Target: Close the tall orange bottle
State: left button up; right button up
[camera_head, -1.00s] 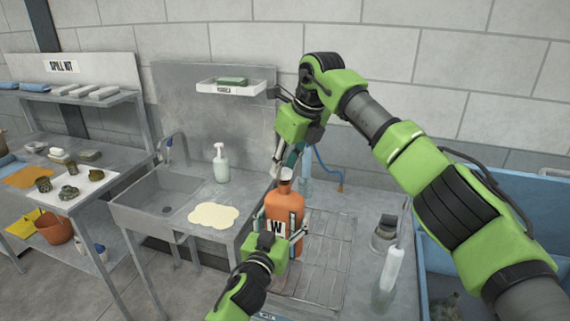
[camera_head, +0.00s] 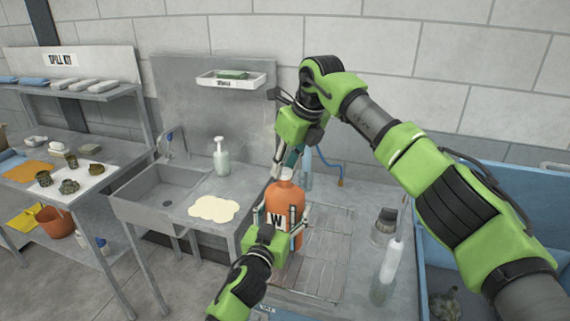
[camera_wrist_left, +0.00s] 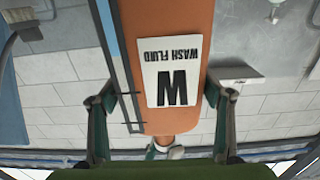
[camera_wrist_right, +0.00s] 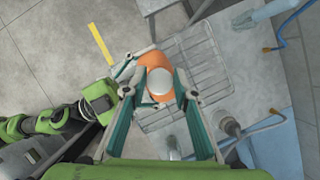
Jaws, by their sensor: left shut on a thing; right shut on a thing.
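The tall orange bottle (camera_head: 285,196) stands upright over the wire rack, its W label facing forward. My left gripper (camera_head: 277,219) is shut on its body from the front. In the left wrist view the bottle (camera_wrist_left: 165,118) fills the middle, label upside down, with a finger on each side (camera_wrist_left: 158,120). My right gripper (camera_head: 281,167) reaches down from above and is shut on a white cap (camera_head: 287,171) at the bottle's mouth. In the right wrist view the white cap (camera_wrist_right: 159,82) covers the neck between the fingers. Whether it is seated on the mouth is hard to tell.
The wire rack (camera_head: 326,262) spreads right of the bottle. A grey container (camera_head: 384,226) and a clear squeeze bottle (camera_head: 388,268) stand farther right, before a blue bin (camera_head: 520,190). A cream patch (camera_head: 213,209), sink (camera_head: 165,190) and soap pump (camera_head: 221,160) lie left.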

jog(key=shift+f, duration=0.45)
pick_arm(q)
jog(key=c, duration=0.6)
jog(key=shift+f, duration=0.1)
pick_arm(e)
jog(key=m+h, duration=0.1)
jog(key=m, duration=0.2)
jog(key=m+t+h, duration=0.1)
jog(key=m, duration=0.2)
jog(key=shift+a, duration=0.15)
jog(key=m+h, duration=0.2)
jog(key=m, duration=0.2)
jog(key=shift+m, duration=0.3)
jog(key=m+h, duration=0.1)
jog(key=m, duration=0.2)
jog(key=o, duration=0.7)
